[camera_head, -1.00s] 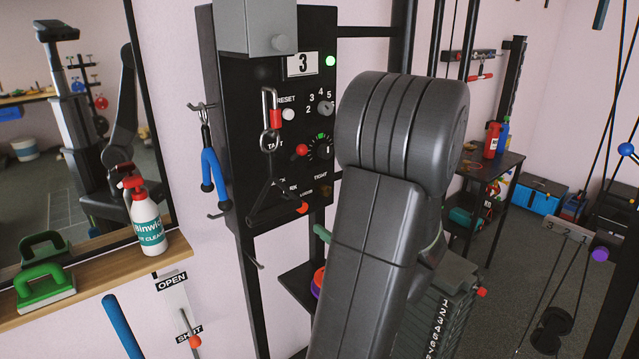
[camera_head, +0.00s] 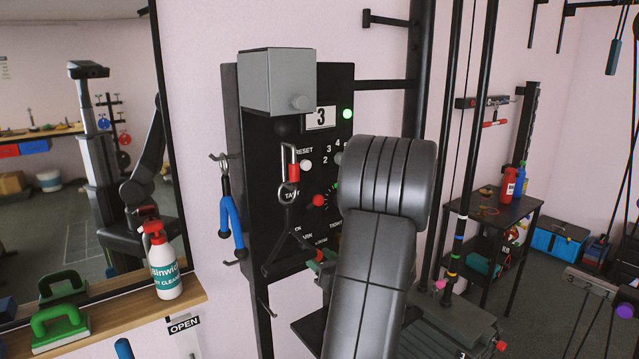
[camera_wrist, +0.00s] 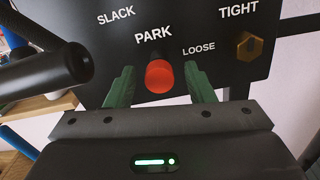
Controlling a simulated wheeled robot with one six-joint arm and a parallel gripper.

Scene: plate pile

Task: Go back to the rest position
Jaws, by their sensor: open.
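My gripper (camera_wrist: 161,88) is open in the wrist view, its two green fingers apart with nothing held between them. A red knob (camera_wrist: 159,76) below the PARK label shows between the fingers; I cannot tell whether they touch it. In the head view my bent dark arm covers most of the gripper, and only a little green shows beside the panel's lower edge. The black control panel (camera_head: 262,170) carries a number 3 card, a lit green lamp (camera_head: 347,114) and several knobs. A black handle hangs from a carabiner (camera_head: 289,165) on the panel's front.
A grey box (camera_head: 277,82) juts from the panel top. Left are a mirror, a wooden shelf (camera_head: 130,312), a spray bottle (camera_head: 164,262) and a green-handled block (camera_head: 60,325). A weight stack (camera_head: 440,325) stands right of my arm. Floor shows at far right.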

